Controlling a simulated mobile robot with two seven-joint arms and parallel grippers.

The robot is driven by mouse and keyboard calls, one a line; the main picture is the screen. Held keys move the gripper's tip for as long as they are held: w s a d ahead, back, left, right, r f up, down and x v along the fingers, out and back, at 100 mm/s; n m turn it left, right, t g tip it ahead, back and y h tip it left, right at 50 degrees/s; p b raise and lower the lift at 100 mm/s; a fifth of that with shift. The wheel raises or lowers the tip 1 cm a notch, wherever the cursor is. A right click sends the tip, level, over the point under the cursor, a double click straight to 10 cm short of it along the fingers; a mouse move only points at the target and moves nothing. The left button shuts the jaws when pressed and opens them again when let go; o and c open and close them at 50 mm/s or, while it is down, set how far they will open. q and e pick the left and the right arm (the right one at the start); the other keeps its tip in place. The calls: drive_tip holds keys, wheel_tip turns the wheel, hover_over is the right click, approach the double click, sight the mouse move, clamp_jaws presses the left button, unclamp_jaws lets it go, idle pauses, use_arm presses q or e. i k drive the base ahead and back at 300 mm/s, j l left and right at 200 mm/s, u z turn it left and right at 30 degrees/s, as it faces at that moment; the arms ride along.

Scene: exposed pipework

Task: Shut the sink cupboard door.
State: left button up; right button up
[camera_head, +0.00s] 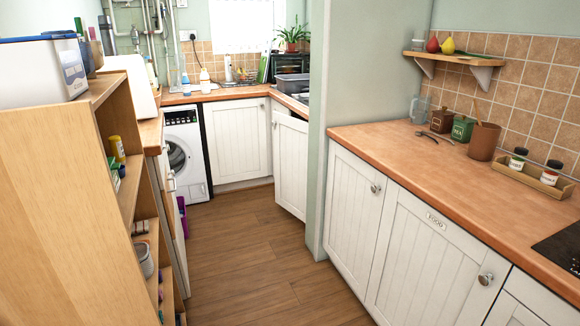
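A white panelled cupboard door (290,163) is under the worktop on the right side of the back corner, below the sink area (300,97). It appears to stand a little out from its cabinet front, ajar. A small knob shows near its upper left edge. Its right side is partly hidden by the green wall end. Neither of my grippers is in view.
The wooden floor (245,250) is clear between the open shelf unit (60,180) at left and the white cupboards (400,250) at right. The green wall end (318,130) juts out before the door. A washing machine (187,155) stands at the back left.

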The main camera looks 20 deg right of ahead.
sight(291, 133)
drive_tip(key=z, duration=0.45)
drive_tip(key=i+z, duration=0.1)
drive_tip(key=z, duration=0.8)
drive_tip(key=i+z, duration=0.1)
drive_tip(key=z, duration=0.8)
drive_tip(key=i+z, duration=0.1)
drive_tip(key=z, duration=0.35)
drive_tip(key=j+z, duration=0.1)
drive_tip(key=z, duration=0.35)
drive_tip(key=j+z, duration=0.1)
drive_tip(key=z, duration=0.35)
drive_tip(key=i+j+z, duration=0.1)
drive_tip(key=j+z, duration=0.2)
drive_tip(key=j, duration=0.25)
drive_tip(key=j+u, duration=0.25)
drive_tip(key=j, duration=0.7)
drive_tip(key=i+j+u, duration=0.1)
drive_tip(key=j+u, duration=0.15)
drive_tip(key=j, duration=0.65)
drive_tip(key=j+u, duration=0.4)
drive_tip(key=j, duration=1.5)
